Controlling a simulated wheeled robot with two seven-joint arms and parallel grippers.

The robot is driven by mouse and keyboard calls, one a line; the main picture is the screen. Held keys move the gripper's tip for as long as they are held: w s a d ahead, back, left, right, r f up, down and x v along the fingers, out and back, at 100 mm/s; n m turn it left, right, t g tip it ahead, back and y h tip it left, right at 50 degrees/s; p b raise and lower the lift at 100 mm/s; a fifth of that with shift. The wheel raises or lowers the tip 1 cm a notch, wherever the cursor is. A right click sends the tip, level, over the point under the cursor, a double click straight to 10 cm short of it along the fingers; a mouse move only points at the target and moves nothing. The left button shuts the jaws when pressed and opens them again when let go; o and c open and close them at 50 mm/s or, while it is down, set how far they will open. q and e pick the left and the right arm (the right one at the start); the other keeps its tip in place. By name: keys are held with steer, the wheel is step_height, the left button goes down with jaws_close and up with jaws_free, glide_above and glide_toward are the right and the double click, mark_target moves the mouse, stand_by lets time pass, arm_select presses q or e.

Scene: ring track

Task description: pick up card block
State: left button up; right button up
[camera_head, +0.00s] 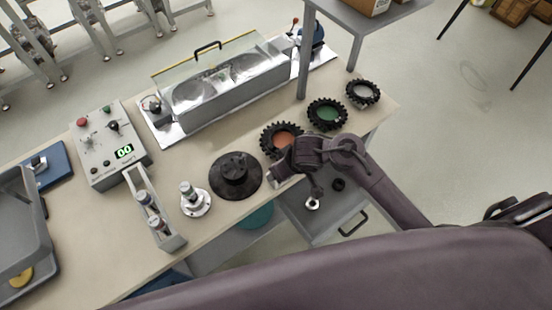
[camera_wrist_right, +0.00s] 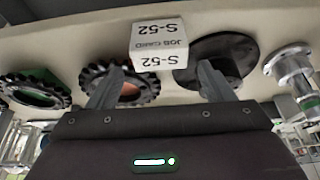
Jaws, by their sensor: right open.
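The card block (camera_wrist_right: 160,44) is a small white block printed "JOB CARD" and "S-52", with the text upside down in the right wrist view. It sits on the bench between an orange-centred black gear ring and a black round disc. My right gripper (camera_wrist_right: 160,68) is open, its two fingers spread on either side of the block's near end, with gaps visible at both sides. In the head view the right gripper (camera_head: 279,176) is low over the bench's front edge, and I cannot make out the block there. My left gripper is not in view.
The orange-centred ring (camera_head: 281,139) and the black disc (camera_head: 235,176) flank the spot closely. A green-centred ring (camera_head: 327,114), a metal flanged post (camera_head: 194,199) and a control box (camera_head: 109,146) also stand on the bench. An open grey drawer (camera_head: 322,222) juts out below.

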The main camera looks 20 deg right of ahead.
steer(key=shift+w+f, duration=0.1)
steer(key=shift+w, duration=0.15)
steer(key=shift+f, duration=0.35)
steer(key=shift+s+b+x, duration=0.25)
steer(key=shift+b+x, duration=0.2)
steer(key=shift+x, duration=0.7)
steer(key=x, duration=0.4)
steer(key=shift+w+r, duration=0.1)
steer(key=c, duration=0.6)
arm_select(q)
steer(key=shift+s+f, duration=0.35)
arm_select(e)
steer(key=shift+c, duration=1)
